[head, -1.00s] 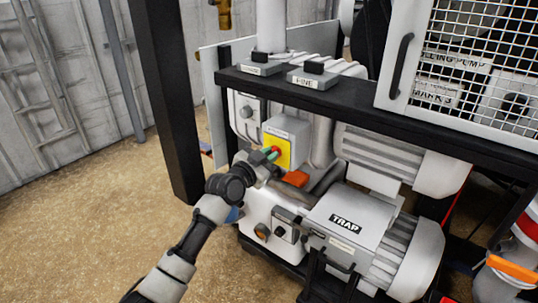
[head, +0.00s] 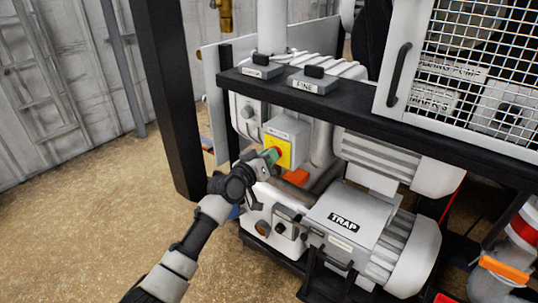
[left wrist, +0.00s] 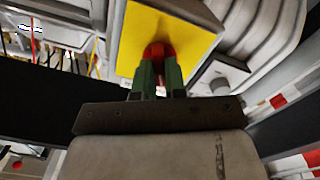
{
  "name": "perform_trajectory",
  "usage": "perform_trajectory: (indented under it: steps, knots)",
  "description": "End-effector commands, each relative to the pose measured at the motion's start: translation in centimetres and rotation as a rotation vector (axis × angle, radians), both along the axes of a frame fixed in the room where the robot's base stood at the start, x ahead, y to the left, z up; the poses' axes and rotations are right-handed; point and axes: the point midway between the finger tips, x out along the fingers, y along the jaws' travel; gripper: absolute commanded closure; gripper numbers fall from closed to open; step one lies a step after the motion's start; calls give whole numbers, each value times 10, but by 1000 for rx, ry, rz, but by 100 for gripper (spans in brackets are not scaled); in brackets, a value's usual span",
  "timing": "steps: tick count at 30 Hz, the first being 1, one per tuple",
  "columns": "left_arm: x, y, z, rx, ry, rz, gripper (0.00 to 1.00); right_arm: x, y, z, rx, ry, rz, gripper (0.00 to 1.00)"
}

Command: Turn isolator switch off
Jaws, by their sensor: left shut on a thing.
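The isolator switch (head: 280,148) is a grey box with a yellow face plate, mounted on the pump unit near the middle of the head view. Its red knob (left wrist: 158,52) sits on the yellow plate (left wrist: 190,22) in the left wrist view. My left gripper (head: 272,156) comes in from the left and reaches the front of the switch. Its green fingers (left wrist: 159,75) are shut on the red knob, one on each side. The fingers hide much of the knob, so I cannot tell its exact turn position. My right gripper is not in view.
A black frame post (head: 167,100) stands left of the switch, and a black beam (head: 340,107) runs above it. The grey TRAP unit (head: 350,215) is below right. A mesh guard door (head: 455,70) is at upper right. Open floor (head: 90,225) lies at left.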

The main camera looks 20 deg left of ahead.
Motion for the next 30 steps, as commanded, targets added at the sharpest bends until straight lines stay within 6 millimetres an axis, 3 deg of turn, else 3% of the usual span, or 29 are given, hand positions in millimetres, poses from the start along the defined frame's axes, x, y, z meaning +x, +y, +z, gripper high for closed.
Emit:
perform_trajectory:
  steps: [21, 22, 27, 30]
  knots:
    - [0, 0, -1, -78, 30, 0, 100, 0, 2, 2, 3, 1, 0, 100]
    - [0, 0, -1, -78, 30, 0, 87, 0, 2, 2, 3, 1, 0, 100]
    - [0, 0, -1, -78, 30, 0, 63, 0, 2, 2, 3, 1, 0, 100]
    - [0, 0, -1, -77, 29, 0, 63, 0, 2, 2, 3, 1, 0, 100]
